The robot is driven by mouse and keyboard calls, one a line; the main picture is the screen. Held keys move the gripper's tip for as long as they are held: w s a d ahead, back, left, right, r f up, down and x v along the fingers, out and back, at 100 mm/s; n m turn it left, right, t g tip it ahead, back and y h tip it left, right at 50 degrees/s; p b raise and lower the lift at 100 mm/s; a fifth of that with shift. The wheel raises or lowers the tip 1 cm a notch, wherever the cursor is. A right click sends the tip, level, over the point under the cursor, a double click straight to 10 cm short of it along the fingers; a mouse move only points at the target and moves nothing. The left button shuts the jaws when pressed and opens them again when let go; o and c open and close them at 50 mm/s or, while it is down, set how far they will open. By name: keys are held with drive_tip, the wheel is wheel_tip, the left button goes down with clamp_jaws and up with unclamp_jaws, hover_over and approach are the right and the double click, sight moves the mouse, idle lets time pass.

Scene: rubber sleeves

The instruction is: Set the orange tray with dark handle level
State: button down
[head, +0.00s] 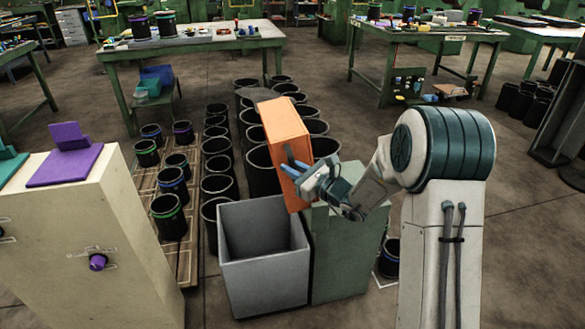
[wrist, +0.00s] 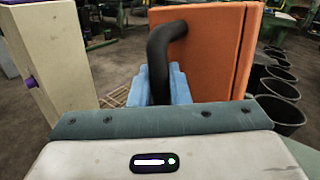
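The orange tray (head: 283,133) is tipped steeply on its side above the grey bin and the green cabinet in the head view. In the wrist view the orange tray (wrist: 222,50) stands nearly upright in front of my gripper. Its dark handle (wrist: 158,62) curves out from the tray's face and down between my blue fingers. My gripper (head: 297,172) is at the handle in the head view. In the wrist view my gripper (wrist: 160,88) appears closed around the handle. The tray's far side and the fingertips' exact contact are hidden.
An open grey bin (head: 262,262) stands below the tray, beside a green cabinet (head: 345,245). Several black sleeves (head: 215,186) stand in rows behind and left. A cream cabinet (head: 85,235) with a purple tray (head: 66,166) stands at left.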

drive_tip(key=w+d+m+t+y+p, duration=0.1)
drive_tip(key=w+d+m+t, duration=0.15)
drive_tip(key=d+m, duration=0.45)
drive_tip(key=w+d+m+t+p, duration=0.1)
drive_tip(key=w+d+m+t, duration=0.15)
drive_tip(key=d, duration=0.85)
drive_tip(key=w+d+f+m+t+h+b, duration=0.1)
drive_tip(key=d+f+m+t+h, duration=0.3)
drive_tip(key=m, duration=0.5)
drive_tip(key=w+d+f+m+t+h+b, duration=0.1)
drive_tip(key=w+d+f+m+t+h, duration=0.1)
drive_tip(key=d+f+m+h, duration=0.5)
drive_tip(key=shift+w+d+f+m+t, duration=0.25)
drive_tip(key=shift+d+f+m+t, duration=0.45)
drive_tip(key=shift+f+m, duration=1.2)
drive_tip(key=shift+a+f+n, duration=0.2)
drive_tip(key=shift+f+n, duration=0.05)
drive_tip(key=shift+f, duration=0.15)
drive_tip(key=c, duration=1.7)
unclamp_jaws()
